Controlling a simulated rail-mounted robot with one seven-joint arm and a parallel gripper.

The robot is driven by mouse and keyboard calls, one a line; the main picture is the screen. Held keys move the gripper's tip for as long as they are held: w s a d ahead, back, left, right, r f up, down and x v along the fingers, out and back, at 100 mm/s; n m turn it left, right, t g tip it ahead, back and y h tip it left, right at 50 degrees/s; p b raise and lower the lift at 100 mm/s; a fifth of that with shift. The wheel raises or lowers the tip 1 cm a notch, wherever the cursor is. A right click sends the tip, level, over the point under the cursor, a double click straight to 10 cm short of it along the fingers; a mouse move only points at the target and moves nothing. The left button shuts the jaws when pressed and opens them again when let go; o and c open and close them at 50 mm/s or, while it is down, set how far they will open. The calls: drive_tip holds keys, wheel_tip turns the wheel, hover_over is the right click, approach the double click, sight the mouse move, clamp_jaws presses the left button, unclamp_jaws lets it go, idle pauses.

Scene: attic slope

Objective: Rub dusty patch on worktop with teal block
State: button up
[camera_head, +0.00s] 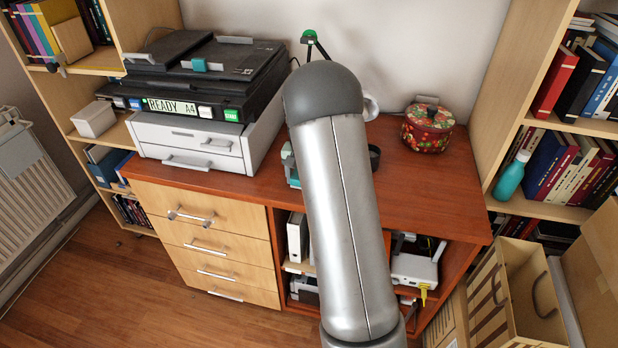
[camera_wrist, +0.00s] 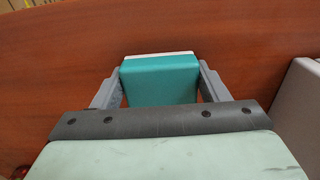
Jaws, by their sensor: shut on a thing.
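In the wrist view my gripper (camera_wrist: 160,75) is shut on the teal block (camera_wrist: 160,86), one finger on each side. The block has a pale strip along its far edge. It is over the reddish-brown worktop (camera_wrist: 60,65); I cannot tell whether it touches. In the head view the worktop (camera_head: 440,190) runs between two shelf units, and my arm hides its middle and most of the gripper. I can make out no dusty patch in either view; it may be hidden behind my arm or under the block.
A printer (camera_head: 205,85) stands on the worktop's left, and a floral red pot (camera_head: 427,127) at its back right. A lamp-like stand (camera_head: 312,42) rises behind my arm. A pale grey object (camera_wrist: 302,95) is close on the right in the wrist view. The worktop's front right is clear.

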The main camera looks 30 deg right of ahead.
sight(293, 175)
drive_tip(key=shift+w+a, duration=0.2)
drive_tip(key=shift+a, duration=0.1)
drive_tip(key=shift+w+a, duration=0.85)
drive_tip(key=shift+a, duration=0.05)
drive_tip(key=shift+w+a+p, duration=0.4)
drive_tip(key=shift+w+a, duration=0.4)
drive_tip(key=shift+a, duration=0.1)
drive_tip(key=shift+s+d+f, duration=0.1)
drive_tip(key=shift+s+d, duration=0.35)
drive_tip(key=shift+s+d, duration=0.1)
